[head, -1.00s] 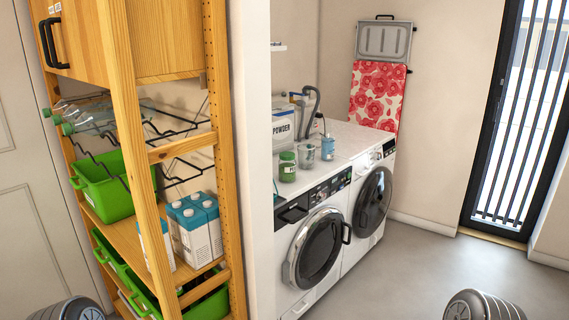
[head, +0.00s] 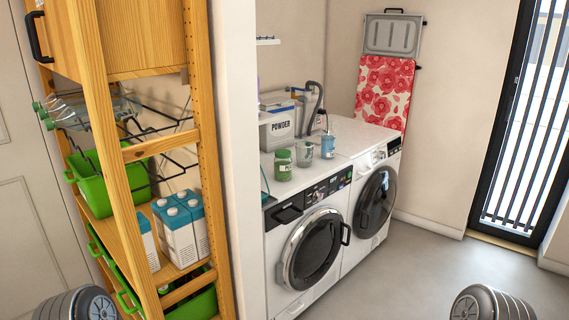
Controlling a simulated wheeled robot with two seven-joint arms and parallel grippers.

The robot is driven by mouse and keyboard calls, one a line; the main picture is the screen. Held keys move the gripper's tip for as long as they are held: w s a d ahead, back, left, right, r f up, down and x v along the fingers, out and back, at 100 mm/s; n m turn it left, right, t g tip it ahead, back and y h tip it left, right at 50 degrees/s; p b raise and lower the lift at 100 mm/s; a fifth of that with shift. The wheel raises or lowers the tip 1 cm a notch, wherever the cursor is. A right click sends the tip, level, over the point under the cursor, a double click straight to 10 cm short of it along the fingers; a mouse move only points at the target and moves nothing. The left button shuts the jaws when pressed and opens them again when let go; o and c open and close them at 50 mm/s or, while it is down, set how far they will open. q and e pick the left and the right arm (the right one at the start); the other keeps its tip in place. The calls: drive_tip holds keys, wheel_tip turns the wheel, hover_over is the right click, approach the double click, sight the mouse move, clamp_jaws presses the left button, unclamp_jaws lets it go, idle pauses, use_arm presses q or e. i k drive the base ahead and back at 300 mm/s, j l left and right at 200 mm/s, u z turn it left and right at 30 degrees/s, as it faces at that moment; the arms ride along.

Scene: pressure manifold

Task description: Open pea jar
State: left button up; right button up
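A small green jar (head: 283,165) with a pale label and a green lid stands upright on the white top of the left washing machine, near its front edge. It looks like the pea jar, but its label is too small to read. Its lid appears to be on. Rounded grey parts of my own arms show at the bottom left and bottom right. Neither gripper is in view, and nothing of mine is near the jar.
A wooden shelf (head: 125,190) and a white wall end (head: 237,160) stand at left. Grey floor (head: 425,270) is free at right.

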sight(283, 168)
drive_tip(key=i+l+z, duration=0.35)
drive_tip(key=i+l, duration=1.35)
